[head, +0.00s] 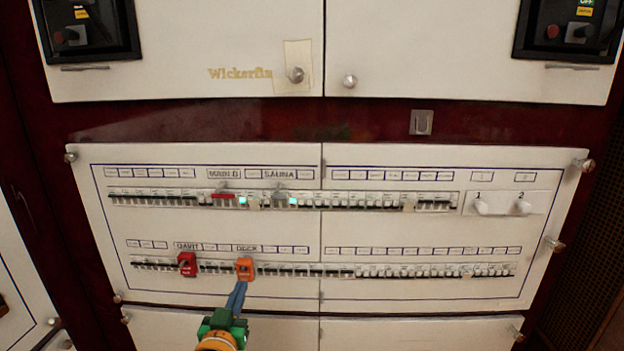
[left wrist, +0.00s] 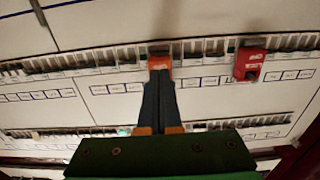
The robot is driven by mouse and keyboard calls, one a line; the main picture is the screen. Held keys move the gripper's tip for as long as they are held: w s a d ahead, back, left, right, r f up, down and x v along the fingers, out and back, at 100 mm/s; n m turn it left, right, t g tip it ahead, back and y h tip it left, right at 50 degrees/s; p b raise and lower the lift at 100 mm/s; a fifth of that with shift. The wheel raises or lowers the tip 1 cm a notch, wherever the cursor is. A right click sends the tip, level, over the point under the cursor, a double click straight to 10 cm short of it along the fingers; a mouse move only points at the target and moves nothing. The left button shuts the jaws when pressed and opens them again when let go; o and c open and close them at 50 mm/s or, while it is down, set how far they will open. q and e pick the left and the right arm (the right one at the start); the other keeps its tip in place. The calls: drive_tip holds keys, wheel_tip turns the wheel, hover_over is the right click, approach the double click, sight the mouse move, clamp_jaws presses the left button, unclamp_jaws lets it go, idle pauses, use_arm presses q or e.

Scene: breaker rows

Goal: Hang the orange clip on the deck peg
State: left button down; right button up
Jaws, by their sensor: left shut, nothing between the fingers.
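The orange clip (head: 245,268) sits on the lower breaker row in the head view, just below the label that seems to read DECK (head: 246,248). It also shows in the left wrist view (left wrist: 159,61), at the breaker row. The peg itself is too small to make out behind the clip. My left gripper (head: 240,285) has its blue fingers together, with the tips right at the clip's lower end. In the left wrist view its fingertips (left wrist: 160,74) are side by side at the clip, with nothing seen between them. My right gripper is not in view.
A red clip (head: 187,264) sits on the same row to the left, under another label. The upper row has a red piece (head: 223,194), a grey piece (head: 279,194) and lit green lamps. Two white knobs (head: 482,206) are at the right. A small hook plate (head: 422,122) is above the panel.

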use_arm(q)
drive_tip(key=shift+w+b, duration=0.85)
drive_tip(key=shift+w, duration=0.4)
idle(0.4)
drive_tip(key=shift+s+p, duration=0.15)
drive_tip(key=shift+p, duration=0.2)
drive_tip(key=s+p, duration=0.8)
drive_tip(key=s, duration=0.4)
drive_tip(key=shift+s+a, duration=0.2)
drive_tip(key=shift+s, duration=0.2)
